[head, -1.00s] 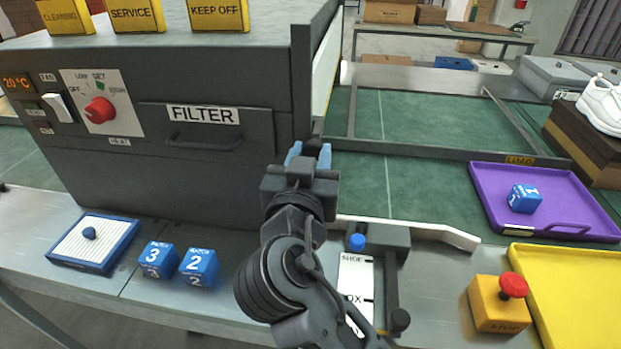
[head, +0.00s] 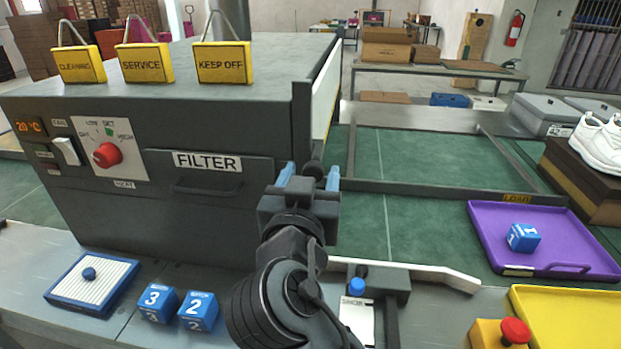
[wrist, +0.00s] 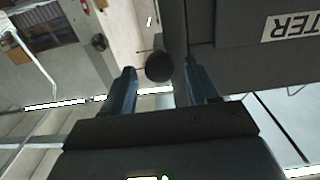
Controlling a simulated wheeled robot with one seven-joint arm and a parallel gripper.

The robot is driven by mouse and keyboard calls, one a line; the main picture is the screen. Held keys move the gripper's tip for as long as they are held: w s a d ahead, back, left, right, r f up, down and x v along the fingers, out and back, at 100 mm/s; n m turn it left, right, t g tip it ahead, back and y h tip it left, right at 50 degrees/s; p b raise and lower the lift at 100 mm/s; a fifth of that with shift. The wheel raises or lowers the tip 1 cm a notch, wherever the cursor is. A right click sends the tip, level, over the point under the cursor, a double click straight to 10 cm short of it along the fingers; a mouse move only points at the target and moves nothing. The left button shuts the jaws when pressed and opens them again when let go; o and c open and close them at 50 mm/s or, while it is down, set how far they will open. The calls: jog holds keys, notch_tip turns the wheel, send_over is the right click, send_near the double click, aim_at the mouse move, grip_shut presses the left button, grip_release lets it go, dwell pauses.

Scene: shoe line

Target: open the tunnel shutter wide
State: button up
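The tunnel is the large dark grey box (head: 150,215) at left in the head view. A pale panel (head: 325,88), seen nearly edge-on at its right end, looks like the shutter; how far it is open I cannot tell. A dark round knob (head: 316,168) sits low by that end. My gripper (head: 310,177) is open, its blue fingertips on either side of the knob. In the wrist view the knob (wrist: 158,66) shows between the spread fingertips (wrist: 160,70), with gaps on both sides, so it is not gripped.
The FILTER drawer handle (head: 208,186) is left of my gripper. A white guide rail (head: 430,270) and a blue-topped fixture (head: 357,287) are below right. A purple tray (head: 480,225) lies farther right. The green belt (head: 420,165) is mostly clear.

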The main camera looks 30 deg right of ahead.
jog(key=b+v, duration=0.1)
jog(key=v, duration=0.6)
jog(key=shift+s+a+b, duration=0.25)
jog(key=shift+s+b, duration=0.05)
jog(key=shift+b, duration=0.05)
jog(key=shift+f, duration=0.1)
